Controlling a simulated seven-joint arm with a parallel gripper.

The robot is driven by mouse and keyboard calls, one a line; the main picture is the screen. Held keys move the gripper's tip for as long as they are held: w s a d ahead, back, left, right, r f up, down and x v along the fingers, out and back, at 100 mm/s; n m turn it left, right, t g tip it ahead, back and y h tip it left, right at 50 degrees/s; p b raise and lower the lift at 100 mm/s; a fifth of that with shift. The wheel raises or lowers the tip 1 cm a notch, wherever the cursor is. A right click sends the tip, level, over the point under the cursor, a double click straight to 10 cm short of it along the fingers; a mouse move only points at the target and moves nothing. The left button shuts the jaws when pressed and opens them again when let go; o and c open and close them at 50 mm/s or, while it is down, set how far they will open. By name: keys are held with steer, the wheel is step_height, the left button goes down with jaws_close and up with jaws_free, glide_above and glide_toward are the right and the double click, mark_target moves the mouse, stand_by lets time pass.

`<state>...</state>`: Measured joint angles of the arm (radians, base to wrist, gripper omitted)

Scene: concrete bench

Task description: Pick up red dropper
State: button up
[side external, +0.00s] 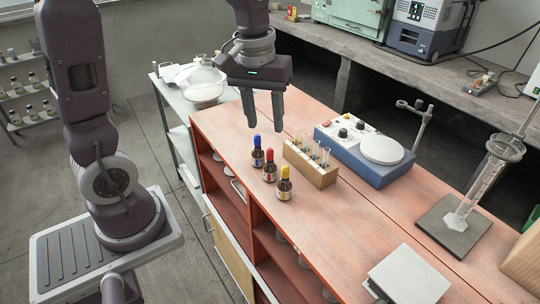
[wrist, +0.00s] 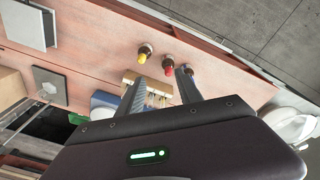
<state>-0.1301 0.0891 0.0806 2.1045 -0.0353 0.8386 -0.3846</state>
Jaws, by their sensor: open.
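The red dropper (side external: 269,167) is a small brown bottle with a red bulb top. It stands upright on the reddish bench, between a blue-topped dropper (side external: 257,155) and a yellow-topped dropper (side external: 284,187). My gripper (side external: 263,126) is open and empty, pointing down above the droppers and apart from them. In the wrist view the red dropper (wrist: 168,68) shows between and just beyond the fingertips of my gripper (wrist: 159,77). The yellow dropper (wrist: 145,52) is left of it there. The blue dropper (wrist: 189,71) is at the right finger, partly hidden.
A wooden rack (side external: 318,176) with several glass tubes stands close to the right of the droppers. Behind it is a blue stirrer (side external: 367,170) with a round plate. A cylinder stand (side external: 455,228) and grey box (side external: 408,274) are farther right. The bench's front edge is near the droppers.

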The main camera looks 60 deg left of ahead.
steer(key=n+g, duration=0.1)
steer(key=n, duration=0.1)
glide_above(270, 149)
steer(key=f, duration=0.5)
steer(key=shift+s+d+f, duration=0.1)
steer(key=shift+d+f, duration=0.1)
steer(key=shift+f, duration=0.15)
steer(key=f, duration=0.6)
steer(key=shift+a+f, duration=0.2)
steer(key=shift+f, duration=0.05)
steer(key=shift+c, duration=0.4)
steer(key=c, duration=0.7)
